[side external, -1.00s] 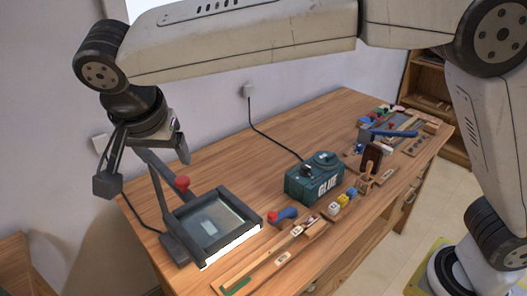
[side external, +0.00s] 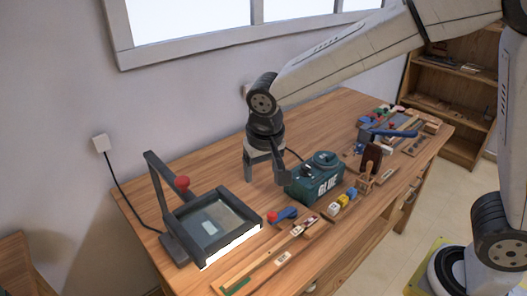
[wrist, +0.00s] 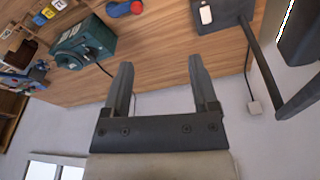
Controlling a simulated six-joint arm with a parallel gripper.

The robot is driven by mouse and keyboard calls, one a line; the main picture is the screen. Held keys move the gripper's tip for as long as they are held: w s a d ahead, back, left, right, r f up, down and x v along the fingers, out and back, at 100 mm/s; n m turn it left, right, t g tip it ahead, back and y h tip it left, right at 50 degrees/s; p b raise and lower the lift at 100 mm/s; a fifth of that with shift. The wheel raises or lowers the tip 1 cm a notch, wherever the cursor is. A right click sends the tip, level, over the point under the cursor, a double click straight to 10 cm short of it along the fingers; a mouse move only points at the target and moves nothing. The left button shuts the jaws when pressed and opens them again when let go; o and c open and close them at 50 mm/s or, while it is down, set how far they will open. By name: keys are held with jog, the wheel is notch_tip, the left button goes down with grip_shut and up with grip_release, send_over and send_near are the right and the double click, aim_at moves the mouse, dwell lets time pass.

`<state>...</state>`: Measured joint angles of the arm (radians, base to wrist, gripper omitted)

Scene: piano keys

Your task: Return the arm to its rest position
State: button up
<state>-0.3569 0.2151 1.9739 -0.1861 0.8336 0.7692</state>
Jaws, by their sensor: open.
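My gripper (side external: 264,172) hangs over the back of the wooden table (side external: 160,182) in the side external view. It points down, between the black framed device and the green glue machine. In the wrist view my gripper (wrist: 158,82) has its two dark fingers spread wide, with nothing between them. Behind the fingers the wrist view shows table edge, a dark cable and grey wall.
A black framed device (side external: 180,212) with a raised lever and red knob stands left. The green glue machine (side external: 316,180) stands close right of my gripper. Blocks (side external: 342,203) and tools line the front edge. A wall outlet (side external: 101,142) and shelf (side external: 452,100) stand beyond.

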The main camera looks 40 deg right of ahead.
jog(key=s+d+f+n+y, duration=0.1)
jog(key=s+d+f+n, duration=0.2)
jog(key=s+d+f, duration=0.5)
jog(key=s+d, duration=0.3)
jog(key=d, duration=0.1)
jog(key=shift+s+t, duration=0.3)
